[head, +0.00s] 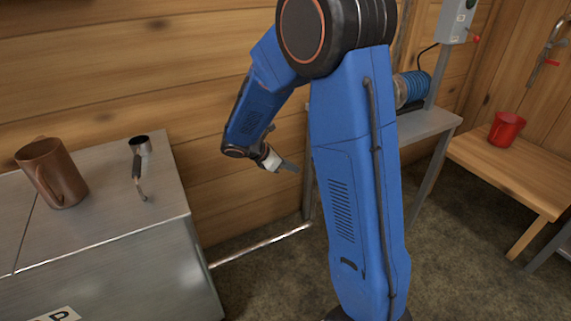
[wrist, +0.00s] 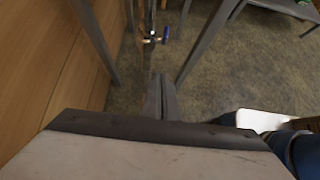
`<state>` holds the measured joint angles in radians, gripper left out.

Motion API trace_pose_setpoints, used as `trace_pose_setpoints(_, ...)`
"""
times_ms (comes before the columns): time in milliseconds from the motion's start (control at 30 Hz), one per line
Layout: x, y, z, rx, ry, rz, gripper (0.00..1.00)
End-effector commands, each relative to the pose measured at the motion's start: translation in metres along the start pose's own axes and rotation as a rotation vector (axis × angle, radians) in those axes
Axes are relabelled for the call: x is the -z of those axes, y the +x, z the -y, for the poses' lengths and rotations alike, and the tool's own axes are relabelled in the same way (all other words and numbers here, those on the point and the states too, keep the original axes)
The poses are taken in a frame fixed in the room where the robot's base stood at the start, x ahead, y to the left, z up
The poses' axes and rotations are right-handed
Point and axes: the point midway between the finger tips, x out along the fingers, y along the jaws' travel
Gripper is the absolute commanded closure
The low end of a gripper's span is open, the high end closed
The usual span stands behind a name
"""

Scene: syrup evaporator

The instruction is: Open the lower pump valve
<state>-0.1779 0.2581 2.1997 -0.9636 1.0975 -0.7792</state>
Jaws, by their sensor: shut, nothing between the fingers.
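In the wrist view a small valve (wrist: 152,39) with a blue handle end (wrist: 166,32) sits on a thin pipe between the metal legs of a stand. It looks like the lower pump valve, but its handle is too small to tell open from shut. My gripper (wrist: 161,97) is shut and empty, with its fingertips pointing toward the valve and apart from it. In the head view my gripper (head: 287,166) hangs in the air left of my blue column. The valve does not show in the head view.
Stand legs (wrist: 205,38) flank the valve. A blue ribbed pump part (head: 412,87) rests on the metal table (head: 440,122) behind my column. A brown mug (head: 52,174) and a ladle (head: 139,168) are on the steel evaporator top (head: 110,215). A red mug (head: 506,129) is on a wooden bench (head: 510,170).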

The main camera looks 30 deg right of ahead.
Motion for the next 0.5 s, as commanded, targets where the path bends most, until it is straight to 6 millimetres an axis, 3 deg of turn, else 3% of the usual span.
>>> trace_pose_setpoints(200,0.0,0.039,0.001,0.004,0.0,0.0,1.0)
trace_pose_setpoints(500,-0.035,0.043,0.0,0.0,0.002,-0.001,1.0)
